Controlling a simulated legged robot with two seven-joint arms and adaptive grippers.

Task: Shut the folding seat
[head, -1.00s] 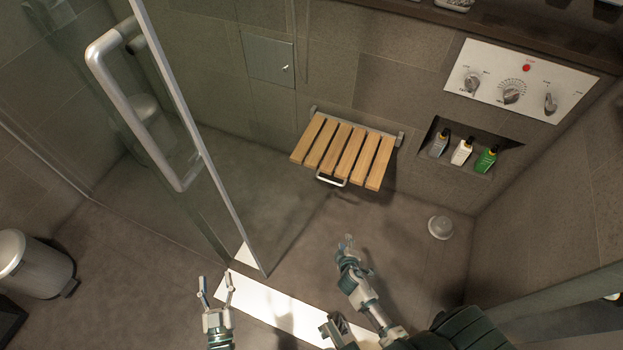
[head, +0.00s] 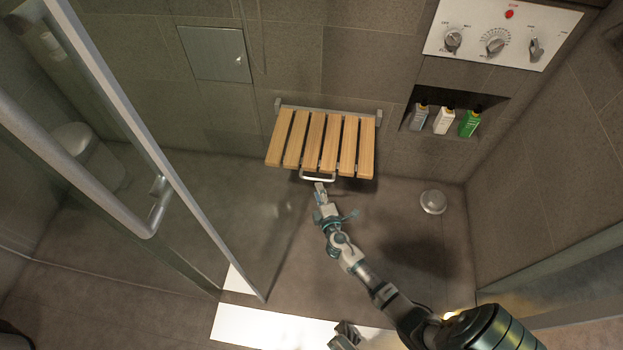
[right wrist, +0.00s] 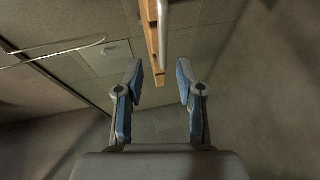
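The folding seat (head: 320,143) has several wooden slats and is folded down, sticking out from the shower wall. A metal handle (head: 318,178) hangs at its front edge. My right gripper (head: 322,192) is just below and in front of this handle in the head view. In the right wrist view my right gripper (right wrist: 160,82) is open, its two blue-padded fingers apart and empty. The handle bar (right wrist: 164,30) and a slat edge (right wrist: 150,40) show ahead, between and beyond the fingertips. Contact with the handle is not visible.
A glass door (head: 130,130) with a long metal handle (head: 75,160) stands open on the left. A wall niche (head: 455,105) with 3 bottles and a control panel (head: 500,35) are on the right. A round floor piece (head: 433,201) lies right of the seat.

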